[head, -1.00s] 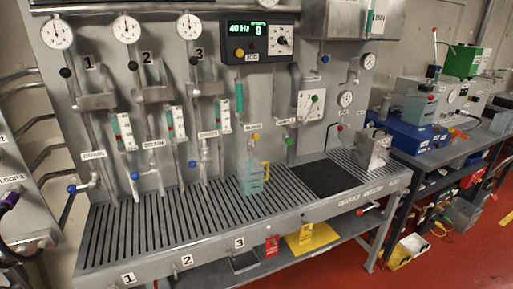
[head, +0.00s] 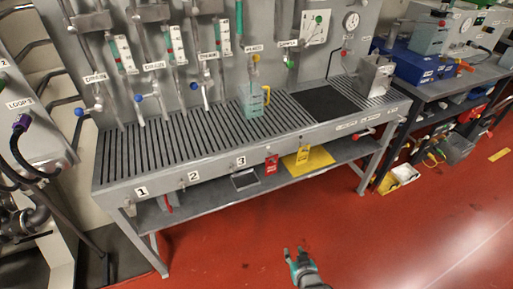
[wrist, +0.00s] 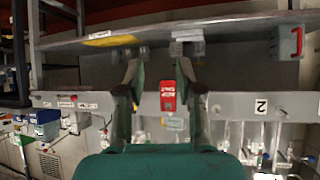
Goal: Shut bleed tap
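The bleed tap (head: 255,58), with a small yellow knob, is on the grey panel under a label that seems to read BLEED. Its setting is too small to tell. A clear greenish jug (head: 253,103) with a yellow handle stands on the slotted bench top below it. My gripper (head: 295,256) is low in the head view, over the red floor in front of the bench and well away from the tap. In the wrist view my gripper (wrist: 161,68) has its two fingers apart, with nothing held between them. A red tag (wrist: 168,95) shows beyond the fingers.
The slotted bench (head: 180,150) has a lower shelf with a yellow plate (head: 318,158). Drain taps with blue knobs (head: 79,112) line the panel's left. A metal block (head: 375,76) stands at the bench's right end. The red floor (head: 400,235) in front is clear.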

